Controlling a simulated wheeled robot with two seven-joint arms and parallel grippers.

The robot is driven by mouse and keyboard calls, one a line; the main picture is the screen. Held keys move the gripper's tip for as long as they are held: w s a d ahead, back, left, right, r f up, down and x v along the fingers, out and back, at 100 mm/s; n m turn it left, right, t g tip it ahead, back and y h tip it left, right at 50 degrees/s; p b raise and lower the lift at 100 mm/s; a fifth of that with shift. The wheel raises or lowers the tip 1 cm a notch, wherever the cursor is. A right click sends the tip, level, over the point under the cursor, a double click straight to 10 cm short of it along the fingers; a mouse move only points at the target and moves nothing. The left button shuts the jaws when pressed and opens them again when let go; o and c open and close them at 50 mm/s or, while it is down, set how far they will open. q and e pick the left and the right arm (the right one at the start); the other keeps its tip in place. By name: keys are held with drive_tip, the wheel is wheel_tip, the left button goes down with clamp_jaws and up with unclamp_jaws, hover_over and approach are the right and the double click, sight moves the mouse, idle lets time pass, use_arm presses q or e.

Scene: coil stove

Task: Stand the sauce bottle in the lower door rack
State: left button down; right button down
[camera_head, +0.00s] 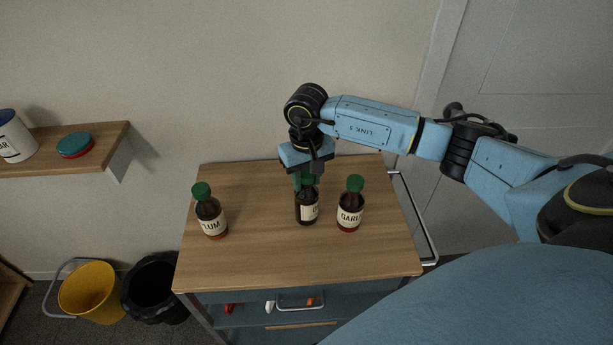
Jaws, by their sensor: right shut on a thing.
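Three dark sauce bottles with green caps are on a wooden-topped cart (270,265). My right gripper (305,180) points down and is shut on the middle bottle (306,210), at its cap. That bottle is upright at the cart top; I cannot tell whether it touches the wood. Its label is partly turned away. The bottle labelled "GARL..." (350,207) stands close to its right. The bottle labelled "PLUM" (210,215) stands apart on the left. My left gripper is not in view. No door rack is in view.
A wall shelf (105,150) at left holds a white jar (14,138) and a teal-lidded tin (75,145). A yellow bucket (88,292) and a black bin (152,285) stand on the floor left of the cart. The cart's front top is clear. A pale door (530,75) is behind right.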

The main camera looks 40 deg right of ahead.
drive_tip(key=shift+f, duration=0.25)
drive_tip(key=c, duration=0.9)
unclamp_jaws()
drive_tip(key=shift+c, duration=0.2)
